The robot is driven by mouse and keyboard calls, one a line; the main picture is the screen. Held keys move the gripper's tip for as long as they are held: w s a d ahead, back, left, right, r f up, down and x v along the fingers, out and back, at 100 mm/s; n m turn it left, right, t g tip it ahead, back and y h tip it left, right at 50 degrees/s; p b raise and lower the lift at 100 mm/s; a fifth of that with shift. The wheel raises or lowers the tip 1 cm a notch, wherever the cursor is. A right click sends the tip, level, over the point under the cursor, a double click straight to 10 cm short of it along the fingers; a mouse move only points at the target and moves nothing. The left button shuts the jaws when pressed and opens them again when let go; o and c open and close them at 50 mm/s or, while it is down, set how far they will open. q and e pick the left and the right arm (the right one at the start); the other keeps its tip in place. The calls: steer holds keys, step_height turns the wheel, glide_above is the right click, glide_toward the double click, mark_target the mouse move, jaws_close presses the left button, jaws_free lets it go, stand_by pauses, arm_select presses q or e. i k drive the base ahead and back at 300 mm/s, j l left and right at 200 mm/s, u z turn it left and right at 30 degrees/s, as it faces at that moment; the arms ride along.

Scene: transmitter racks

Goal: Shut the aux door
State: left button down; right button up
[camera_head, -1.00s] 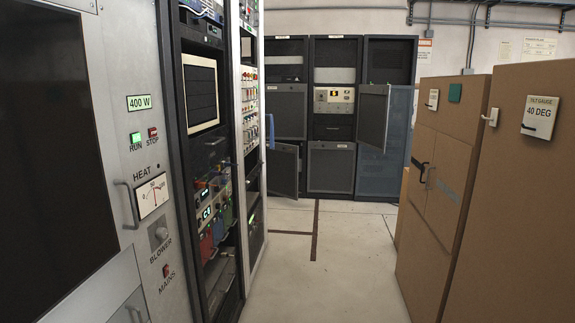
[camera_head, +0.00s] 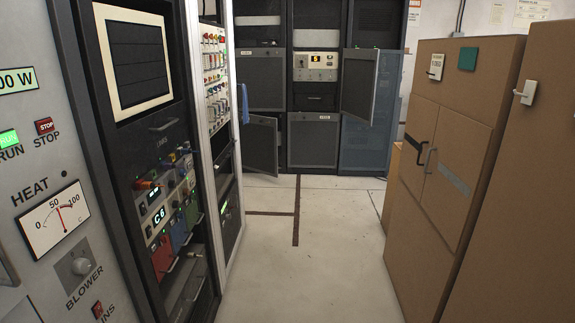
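Dark equipment racks stand against the back wall. A grey door (camera_head: 359,84) on the upper part of the right back rack stands ajar, swung out at an angle. A second grey door (camera_head: 263,146) low on the left back rack also stands ajar. No readable label tells me which one is the aux door. Both doors are well ahead of me across the floor. Neither of my grippers is in view.
A transmitter cabinet with a HEAT meter (camera_head: 54,219) and an open-fronted equipment rack (camera_head: 145,195) line my left. Tall brown cabinets (camera_head: 440,200) with a handle line my right. The pale floor (camera_head: 310,270) between them is clear up to the back racks.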

mark_target(258, 139)
steer(key=i, duration=5.55)
